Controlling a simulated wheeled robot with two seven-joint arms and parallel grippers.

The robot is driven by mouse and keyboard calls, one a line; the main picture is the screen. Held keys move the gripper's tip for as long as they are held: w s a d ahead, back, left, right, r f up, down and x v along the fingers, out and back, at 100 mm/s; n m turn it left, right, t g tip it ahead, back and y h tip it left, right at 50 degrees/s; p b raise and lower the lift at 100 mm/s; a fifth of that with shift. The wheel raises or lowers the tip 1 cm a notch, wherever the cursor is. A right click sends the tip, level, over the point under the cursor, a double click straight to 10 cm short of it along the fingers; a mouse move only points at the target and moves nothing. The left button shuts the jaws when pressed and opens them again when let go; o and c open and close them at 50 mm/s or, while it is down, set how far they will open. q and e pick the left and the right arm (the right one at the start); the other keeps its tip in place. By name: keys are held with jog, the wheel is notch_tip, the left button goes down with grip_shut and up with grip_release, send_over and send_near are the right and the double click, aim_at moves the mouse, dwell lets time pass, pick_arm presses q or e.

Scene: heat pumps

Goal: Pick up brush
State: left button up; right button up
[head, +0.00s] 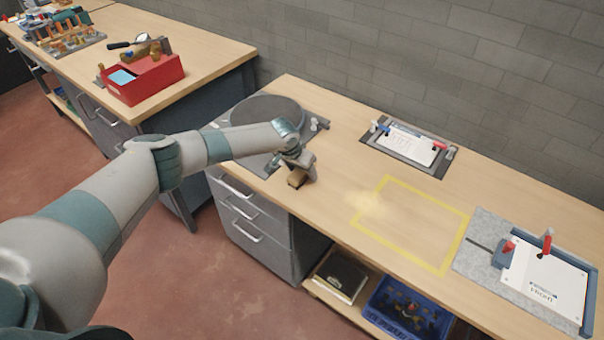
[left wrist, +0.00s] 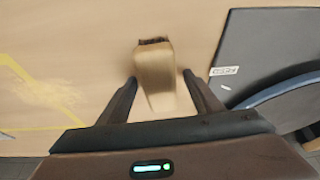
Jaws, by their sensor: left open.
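The brush (head: 297,180) has a tan wooden body and lies on the wooden workbench at its front edge. In the left wrist view the brush (left wrist: 155,75) shows dark bristles at its far end. My left gripper (head: 299,172) is directly above the brush and partly hides it in the head view. In the left wrist view my left gripper (left wrist: 157,92) is open, with one finger on each side of the brush. I cannot tell whether the fingers touch it. My right gripper is not in view.
A dark round turntable (head: 262,112) stands behind my left gripper. A yellow taped square (head: 408,225) lies on the bench, mostly clear. A red toolbox (head: 146,80) is on the other bench.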

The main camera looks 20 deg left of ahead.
pick_arm(q)
jog(key=c, duration=1.2)
jog(key=shift+r, duration=0.15)
jog(key=shift+r, duration=0.45)
jog(key=r, duration=0.1)
jog(key=r+b, duration=0.2)
jog(key=shift+w+d+r, duration=0.15)
jog(key=shift+d+r, duration=0.05)
jog(key=shift+d, duration=0.1)
jog(key=shift+w+d+r+b, duration=0.9)
jog(key=shift+d+r, duration=0.25)
jog(key=shift+d, duration=0.45)
jog(key=shift+w+d+r+b, duration=0.75)
jog(key=shift+w+d+r, duration=0.35)
jog(key=shift+d, duration=0.5)
jog(key=shift+w+d+r+b, duration=0.85)
jog(key=shift+d+r, duration=0.4)
jog(key=shift+d, duration=0.35)
